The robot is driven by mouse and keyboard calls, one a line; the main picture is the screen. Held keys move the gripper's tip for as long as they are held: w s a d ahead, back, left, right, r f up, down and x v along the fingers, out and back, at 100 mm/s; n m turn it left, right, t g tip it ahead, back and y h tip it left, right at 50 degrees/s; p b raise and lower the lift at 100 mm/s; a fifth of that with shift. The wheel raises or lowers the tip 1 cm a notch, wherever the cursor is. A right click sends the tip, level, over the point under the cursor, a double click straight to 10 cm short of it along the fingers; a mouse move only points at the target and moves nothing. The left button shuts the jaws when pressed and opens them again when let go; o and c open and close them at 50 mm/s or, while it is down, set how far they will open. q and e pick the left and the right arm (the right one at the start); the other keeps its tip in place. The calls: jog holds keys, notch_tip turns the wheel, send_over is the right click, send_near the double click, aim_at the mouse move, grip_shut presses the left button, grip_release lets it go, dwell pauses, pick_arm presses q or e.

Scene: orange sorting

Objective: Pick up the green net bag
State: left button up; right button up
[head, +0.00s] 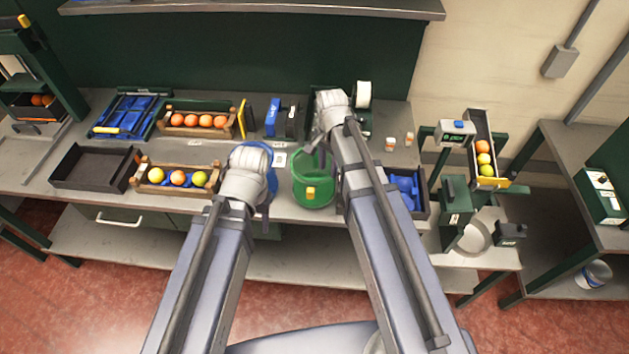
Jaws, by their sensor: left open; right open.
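A green, rounded, open-topped thing with a yellow tag, which looks like the green net bag (312,185), sits near the front edge of the bench, between my two arms. I cannot make out its mesh. My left gripper (266,208) is open just left of it, partly hidden behind my wrist. My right gripper (316,143) is open above and behind it, near its far rim. I cannot tell whether either gripper touches it. My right forearm passes close along its right side.
Wooden crates of oranges (198,133) and of mixed fruit (142,186) stand left on the grey bench (110,211). An empty black tray (68,180) is further left. A dark bin with blue lining (420,206) stands right. A fruit chute (474,130) is beyond it.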

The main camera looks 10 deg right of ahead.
jog(key=shift+f+b, duration=0.7)
jog(key=shift+f, duration=0.35)
jog(key=shift+f, duration=0.1)
jog(key=f+b, duration=0.5)
jog(key=shift+s+d, duration=0.2)
jog(key=shift+d, duration=0.15)
grip_shut()
dwell(0.4)
